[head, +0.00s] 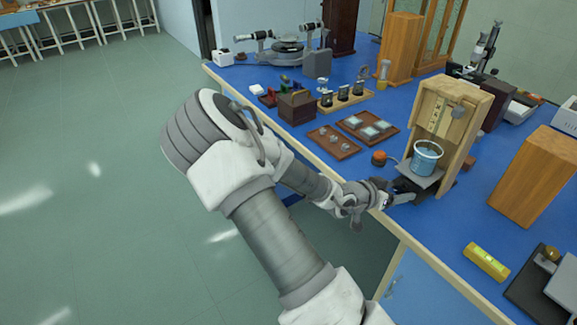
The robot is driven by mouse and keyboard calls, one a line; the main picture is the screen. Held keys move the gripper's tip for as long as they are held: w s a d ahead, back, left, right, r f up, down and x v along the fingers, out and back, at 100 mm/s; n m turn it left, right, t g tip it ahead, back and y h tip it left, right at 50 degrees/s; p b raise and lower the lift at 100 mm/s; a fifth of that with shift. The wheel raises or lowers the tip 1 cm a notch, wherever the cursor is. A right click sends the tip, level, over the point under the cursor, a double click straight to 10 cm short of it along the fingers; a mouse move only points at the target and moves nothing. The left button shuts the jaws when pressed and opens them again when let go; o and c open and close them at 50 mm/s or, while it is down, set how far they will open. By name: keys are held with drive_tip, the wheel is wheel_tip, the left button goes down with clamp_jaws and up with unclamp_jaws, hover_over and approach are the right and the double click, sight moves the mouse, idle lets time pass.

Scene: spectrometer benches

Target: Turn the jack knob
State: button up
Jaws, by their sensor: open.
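A small jack with a flat grey plate (408,173) stands near the front edge of the blue bench. A glass beaker (426,160) of blue liquid stands on the plate, in front of a tall open wooden case (452,112). My gripper (403,197) is at the bench edge, close to the lower front of the jack. Its jaws are open, but the fingertips are small and dark here. I cannot make out the jack knob; it is hidden or too small. I cannot tell whether the fingers touch it.
An orange-topped round item (379,157) sits left of the jack. Wooden trays (334,142) lie farther left. A closed wooden box (538,178) and a yellow level (486,262) stand to the right. Bare blue bench top lies between the jack and the level.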

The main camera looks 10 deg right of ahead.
drive_tip(key=p+v, duration=0.6)
drive_tip(key=v, duration=1.2)
drive_tip(key=w+a+r+n+t+y+p, duration=0.1)
drive_tip(key=w+a+r+y, duration=0.1)
drive_tip(key=a+y, duration=0.3)
drive_tip(key=w+a+r+n+t+y+p, duration=0.1)
drive_tip(key=w+a+r+n+y, duration=0.1)
drive_tip(key=a+y, duration=0.4)
drive_tip(key=shift+w+a+n, duration=0.3)
drive_tip(key=shift+w+a, duration=0.35)
drive_tip(key=shift+a, duration=0.3)
